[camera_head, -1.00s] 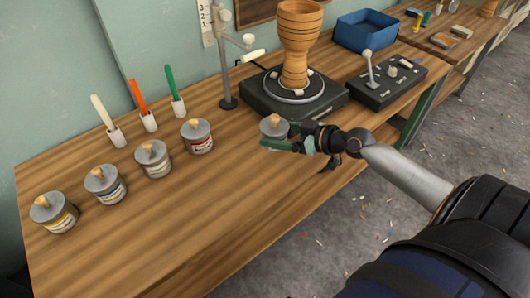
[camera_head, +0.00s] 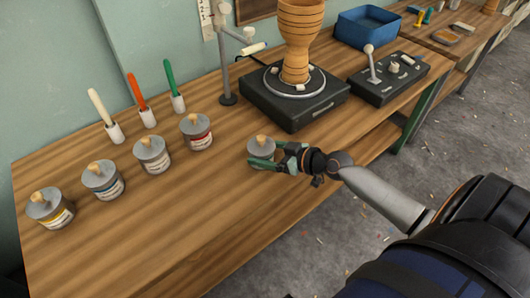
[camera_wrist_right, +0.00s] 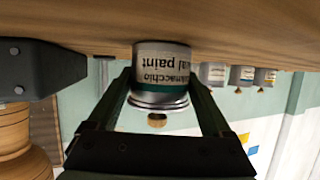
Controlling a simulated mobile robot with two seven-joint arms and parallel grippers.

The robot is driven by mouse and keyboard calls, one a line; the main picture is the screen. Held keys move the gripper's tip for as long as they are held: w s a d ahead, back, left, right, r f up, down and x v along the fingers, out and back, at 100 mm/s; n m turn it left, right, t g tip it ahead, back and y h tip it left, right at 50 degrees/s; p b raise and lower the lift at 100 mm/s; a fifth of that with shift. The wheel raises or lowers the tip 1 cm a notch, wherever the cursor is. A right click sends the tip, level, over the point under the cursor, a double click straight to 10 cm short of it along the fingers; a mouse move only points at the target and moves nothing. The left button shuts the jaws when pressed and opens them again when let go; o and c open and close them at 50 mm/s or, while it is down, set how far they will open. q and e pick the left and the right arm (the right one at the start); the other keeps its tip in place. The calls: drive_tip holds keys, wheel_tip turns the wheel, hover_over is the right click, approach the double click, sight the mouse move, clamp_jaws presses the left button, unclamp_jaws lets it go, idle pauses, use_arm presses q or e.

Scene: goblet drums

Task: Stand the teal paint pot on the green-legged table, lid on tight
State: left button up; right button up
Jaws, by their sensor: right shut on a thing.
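The teal paint pot (camera_head: 261,148) has a grey lid with a wooden knob seated on top. In the right wrist view, which is upside down, the pot (camera_wrist_right: 162,68) shows its paint label and a teal band. My right gripper (camera_head: 271,156) is shut on it, with one finger on each side (camera_wrist_right: 160,90). The pot is upright at the wooden top of the green-legged table (camera_head: 215,210); I cannot tell whether its base touches. How tight the lid is cannot be seen. My left gripper is not in view.
Several lidded paint pots (camera_head: 152,155) stand in a row to the left, with brushes in white holders (camera_head: 148,118) behind. A turntable (camera_head: 293,98) bearing a wooden goblet drum (camera_head: 299,40) and a control box (camera_head: 388,80) stand behind right. The table's front middle is clear.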

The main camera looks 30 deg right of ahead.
drive_tip(key=o, duration=1.3)
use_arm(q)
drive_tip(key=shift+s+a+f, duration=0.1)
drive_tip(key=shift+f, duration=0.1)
use_arm(e)
drive_tip(key=shift+r, duration=0.15)
drive_tip(key=shift+s+d, duration=0.15)
drive_tip(key=shift+s, duration=0.1)
drive_tip(key=v, duration=0.9)
drive_tip(key=shift+s, duration=0.2)
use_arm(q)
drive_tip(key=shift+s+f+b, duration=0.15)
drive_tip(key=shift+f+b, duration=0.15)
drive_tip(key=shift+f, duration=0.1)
use_arm(e)
drive_tip(key=shift+v, duration=1.05)
